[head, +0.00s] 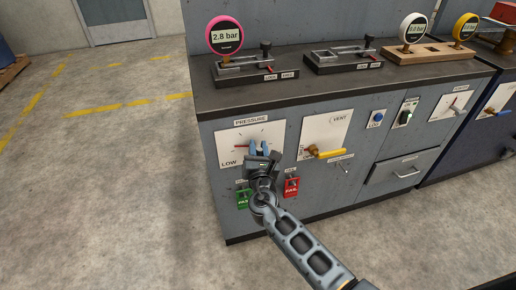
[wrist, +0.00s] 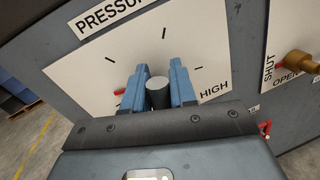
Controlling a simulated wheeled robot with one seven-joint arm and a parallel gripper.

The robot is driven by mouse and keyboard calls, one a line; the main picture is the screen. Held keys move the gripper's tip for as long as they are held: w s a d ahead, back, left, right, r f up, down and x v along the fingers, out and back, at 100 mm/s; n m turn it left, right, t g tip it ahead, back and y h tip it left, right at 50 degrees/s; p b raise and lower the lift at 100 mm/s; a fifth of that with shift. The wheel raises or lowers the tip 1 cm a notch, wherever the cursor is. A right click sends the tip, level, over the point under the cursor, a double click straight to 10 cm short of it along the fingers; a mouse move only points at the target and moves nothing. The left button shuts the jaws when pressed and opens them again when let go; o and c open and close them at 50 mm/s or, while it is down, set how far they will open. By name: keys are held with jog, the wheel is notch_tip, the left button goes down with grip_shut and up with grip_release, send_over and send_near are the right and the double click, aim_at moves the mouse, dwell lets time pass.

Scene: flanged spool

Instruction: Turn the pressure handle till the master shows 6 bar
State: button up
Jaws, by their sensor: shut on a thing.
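The pressure dial plate (head: 225,139), marked LOW and HIGH, is on the front of the grey cabinet. My gripper (head: 259,149) is shut on the grey pressure handle (wrist: 158,93), whose round end shows between the two blue fingers in the wrist view. A red pointer (head: 240,146) sticks out to the left of the handle, and its tip also shows in the wrist view (wrist: 119,92). A pink-rimmed gauge (head: 226,36) on the cabinet top reads 2.8 bar. I cannot read which gauge is labelled master.
A yellow vent handle (head: 328,154) is right of the dial, near my gripper. Green (head: 243,198) and red (head: 291,187) tags hang below. White (head: 412,28) and yellow (head: 465,27) gauges stand in a wooden block (head: 431,51).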

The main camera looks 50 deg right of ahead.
jog(key=shift+m, duration=0.3)
grip_shut()
jog(key=m, duration=0.2)
jog(key=shift+s+d+f+m+y, duration=0.2)
jog(key=shift+d+m+y, duration=0.1)
jog(key=shift+m, duration=0.1)
jog(key=m, duration=0.1)
jog(key=m+y, duration=0.1)
jog(key=m, duration=0.1)
jog(key=shift+s+d+f+b, duration=0.2)
jog(key=shift+f+b, duration=0.1)
jog(key=shift+b, duration=0.1)
jog(key=shift+f+m+t+y+b, duration=0.2)
jog(key=shift+f+m+y, duration=0.35)
jog(key=shift+m, duration=1.5)
jog(key=shift+f+m+t+y+b, duration=0.15)
jog(key=shift+f+m+y+b, duration=0.4)
jog(key=shift+m, duration=1.55)
jog(key=shift+f+m+t+y+b, duration=0.15)
jog(key=shift+f+m+y, duration=0.4)
jog(key=shift+m, duration=1.5)
jog(key=shift+w+a+r, duration=0.1)
jog(key=shift+r, duration=0.1)
